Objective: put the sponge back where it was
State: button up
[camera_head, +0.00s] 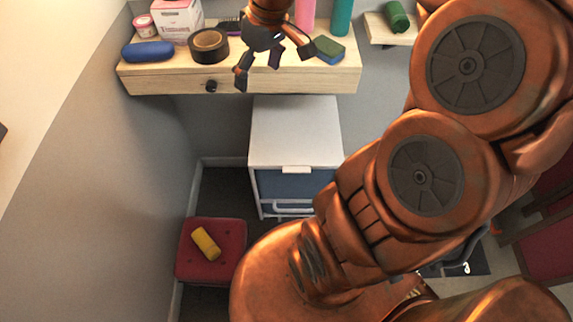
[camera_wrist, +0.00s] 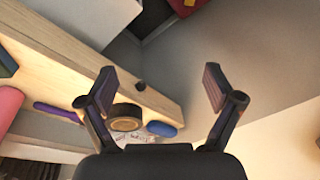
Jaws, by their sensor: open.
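A sponge (camera_head: 329,49), green with a dark blue layer, lies on the wooden drawer shelf (camera_head: 300,79) near its right end. My gripper (camera_head: 270,65) is open and hangs over the front of the shelf, just left of the sponge and apart from it. In the wrist view my gripper (camera_wrist: 160,88) shows its two fingers spread with nothing between them. A teal shape at the left edge of that view may be the sponge, but I cannot tell.
A black tape roll (camera_head: 209,45), blue case (camera_head: 147,51) and pink box (camera_head: 177,18) stand left on the shelf. A pink bottle (camera_head: 305,14) and teal bottle (camera_head: 342,17) stand behind. Below are a white cabinet (camera_head: 295,130) and red stool (camera_head: 228,257) bearing a yellow object (camera_head: 206,243).

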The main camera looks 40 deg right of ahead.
jog(key=s+a+f+m+g, duration=0.1)
jog(key=s+a+f, duration=0.2)
jog(key=s, duration=0.7)
jog(key=s+a+f+m+g+h, duration=0.1)
jog(key=s+a+f, duration=0.3)
jog(key=s, duration=0.6)
jog(key=shift+a+f+m+g+h, duration=0.15)
jog(key=shift+a+m+g+h, duration=0.15)
jog(key=shift+a+m+g, duration=0.3)
jog(key=shift+s, duration=0.1)
